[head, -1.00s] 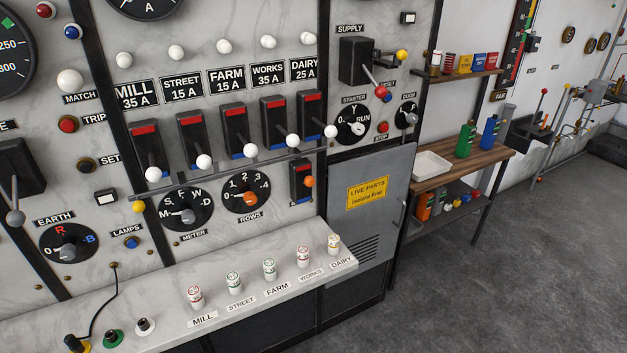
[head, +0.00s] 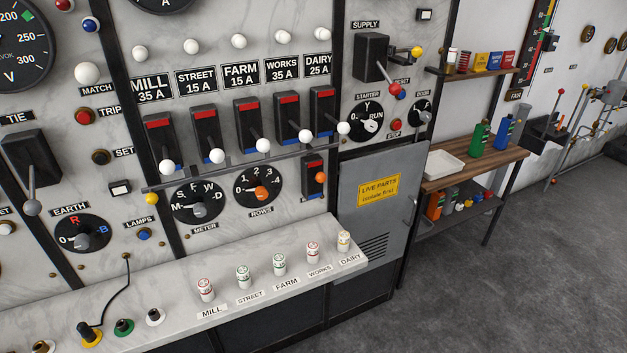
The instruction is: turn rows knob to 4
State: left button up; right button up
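The ROWS knob (head: 262,193) is a small orange knob on a round black dial (head: 258,181) marked 0 to 4, on the marble switchboard. The ROWS label is just below the dial. The knob sits low on the dial. I cannot tell clearly which number its pointer faces. Neither of my grippers is in view, and nothing touches the knob.
The METER dial (head: 198,204) is left of the ROWS dial, and a small orange-tipped switch (head: 314,178) is right of it. White-balled breaker levers (head: 217,156) stick out above. A marble ledge (head: 180,292) with several small fuses juts out below.

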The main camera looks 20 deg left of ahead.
aim_at(261, 193)
jog(key=i+j+u, duration=0.1)
jog(key=u, duration=0.55)
